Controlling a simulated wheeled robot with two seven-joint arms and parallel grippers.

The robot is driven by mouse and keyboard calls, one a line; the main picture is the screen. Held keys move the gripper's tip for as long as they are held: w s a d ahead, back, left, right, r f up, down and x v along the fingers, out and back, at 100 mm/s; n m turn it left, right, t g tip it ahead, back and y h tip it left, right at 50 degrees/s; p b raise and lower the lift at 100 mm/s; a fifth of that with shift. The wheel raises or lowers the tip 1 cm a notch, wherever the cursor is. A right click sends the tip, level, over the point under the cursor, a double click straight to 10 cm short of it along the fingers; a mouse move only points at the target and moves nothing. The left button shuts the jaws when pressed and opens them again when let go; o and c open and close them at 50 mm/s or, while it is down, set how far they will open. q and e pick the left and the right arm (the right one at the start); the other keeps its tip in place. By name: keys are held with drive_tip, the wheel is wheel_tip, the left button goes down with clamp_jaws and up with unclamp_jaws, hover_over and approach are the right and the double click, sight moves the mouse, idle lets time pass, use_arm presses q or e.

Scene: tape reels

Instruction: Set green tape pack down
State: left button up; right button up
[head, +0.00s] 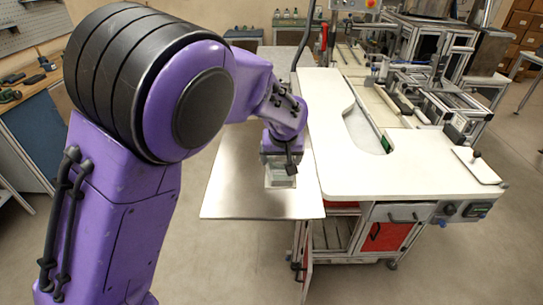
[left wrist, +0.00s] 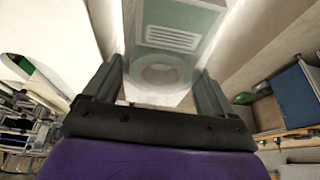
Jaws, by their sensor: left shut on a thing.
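My left gripper (head: 280,160) points down over the bare metal side plate (head: 231,192) left of the white worktop. It is shut on a pale, see-through pack (head: 280,180). In the left wrist view, the pack (left wrist: 176,38) looks greenish, with a slotted light label and a round ring shape, between the two dark fingers of the gripper (left wrist: 158,88). From the head view I cannot tell whether the pack's underside touches the plate. My right gripper is not in view.
The white worktop (head: 345,170) adjoins the plate on the right. Its curved cut-out shows a green item (head: 386,144). A machine frame (head: 430,75) stands behind. A workbench with tools (head: 35,75) is at the left. Most of the plate around the gripper is clear.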

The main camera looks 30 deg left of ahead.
use_arm(q)
drive_tip(key=a, duration=0.1)
drive_tip(key=w+a+f+p, duration=0.1)
drive_tip(key=a, duration=0.1)
drive_tip(key=w+a+f, duration=0.1)
drive_tip(key=shift+a+p, duration=0.3)
drive_tip(key=shift+a, duration=0.1)
drive_tip(key=w+a+f, duration=0.1)
drive_tip(key=f, duration=0.1)
drive_tip(key=a+f+p, duration=0.1)
drive_tip(key=f, duration=0.1)
drive_tip(key=w+a+f, duration=0.1)
drive_tip(key=f, duration=0.1)
drive_tip(key=shift+w+a+p, duration=0.3)
drive_tip(key=shift+a+p, duration=0.05)
wheel_tip(320, 180, down, 3)
drive_tip(key=shift+s+a+r+p, duration=0.1)
drive_tip(key=shift+s+p, duration=0.05)
drive_tip(key=shift+p, duration=0.85)
drive_tip(key=shift+f, duration=0.25)
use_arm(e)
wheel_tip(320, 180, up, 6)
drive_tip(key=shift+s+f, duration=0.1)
